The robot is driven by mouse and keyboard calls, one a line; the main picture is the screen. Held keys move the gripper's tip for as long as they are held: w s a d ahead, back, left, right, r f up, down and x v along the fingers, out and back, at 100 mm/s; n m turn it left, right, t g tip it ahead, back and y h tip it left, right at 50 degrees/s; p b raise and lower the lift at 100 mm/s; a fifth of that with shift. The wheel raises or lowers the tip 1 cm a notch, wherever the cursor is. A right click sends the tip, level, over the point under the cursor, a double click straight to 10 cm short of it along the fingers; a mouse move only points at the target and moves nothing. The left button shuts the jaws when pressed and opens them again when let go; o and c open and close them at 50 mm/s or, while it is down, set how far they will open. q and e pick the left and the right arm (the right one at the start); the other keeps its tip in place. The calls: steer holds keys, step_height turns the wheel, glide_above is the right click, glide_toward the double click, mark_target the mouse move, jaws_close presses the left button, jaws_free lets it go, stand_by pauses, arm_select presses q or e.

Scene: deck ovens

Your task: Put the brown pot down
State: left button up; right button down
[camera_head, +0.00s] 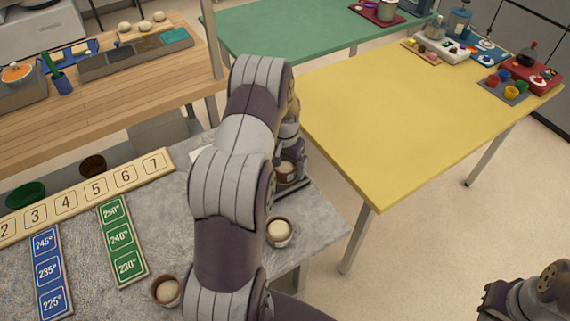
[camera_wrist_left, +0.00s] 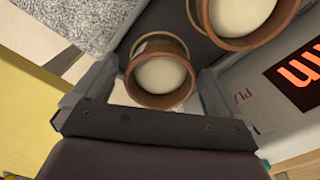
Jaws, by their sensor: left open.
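My left gripper (camera_wrist_left: 157,88) is open in the left wrist view, with a finger on each side of a brown pot (camera_wrist_left: 152,97) holding a pale dough ball. A second brown pot (camera_wrist_left: 210,32) with dough is close beside it, cut off by the top edge. In the head view a brown pot (camera_head: 287,180) stands by my left gripper, partly hidden by my arm. Other brown pots with dough stand on the grey counter, one right of my arm (camera_head: 279,241) and one at the front (camera_head: 166,303). My right gripper (camera_head: 494,300) is partly visible at lower right.
A red-digit display (camera_wrist_left: 298,72) is close to the gripper. The grey counter (camera_head: 165,215) holds a number board (camera_head: 85,195), a blue temperature strip (camera_head: 48,272) and a green one (camera_head: 122,240). The yellow table (camera_head: 400,120) is clear in front.

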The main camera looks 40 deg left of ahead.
mark_target(287, 165)
arm_select(q)
step_height(287, 165, up, 12)
steer(key=b, duration=0.2)
steer(key=s+d+m+t, duration=0.1)
steer(key=s+d+m, duration=0.1)
steer(key=s+d, duration=1.4)
steer(key=d, duration=0.3)
steer(key=shift+r, duration=0.4)
